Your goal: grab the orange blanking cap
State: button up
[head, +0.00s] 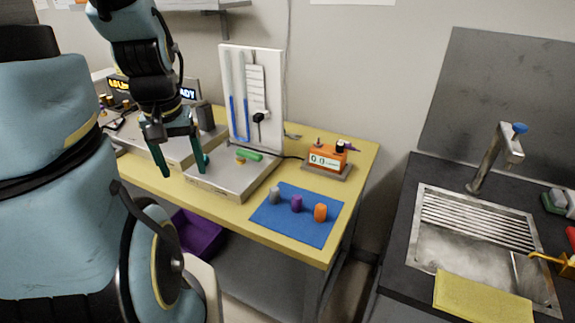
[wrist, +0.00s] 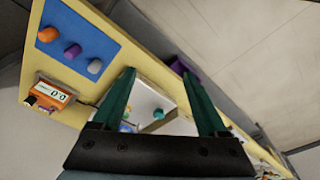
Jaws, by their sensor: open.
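The orange blanking cap (head: 320,212) stands upright on the blue mat (head: 290,230), at the right end of a row of three caps. The purple cap (head: 297,203) and the grey cap (head: 275,195) stand to its left. In the wrist view the orange cap (wrist: 47,34) is at the upper left on the mat. My gripper (head: 183,165) is open and empty. It hangs above the left part of the yellow table, well to the left of the mat. In the wrist view its two green fingers (wrist: 160,95) are spread, away from the caps.
A grey device with a white column gauge (head: 250,105) stands between my gripper and the mat. An orange meter (head: 327,158) sits behind the mat. A sink (head: 480,235) is at the right, across a gap. A purple bin (head: 197,232) is below the table.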

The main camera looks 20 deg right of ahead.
aim_at(321, 210)
jog(key=j+z, duration=0.2)
jog(key=z, duration=0.15)
jog(key=j+z, duration=0.2)
jog(key=z, duration=0.15)
jog(key=k+j+z, duration=0.15)
jog(key=z, duration=0.2)
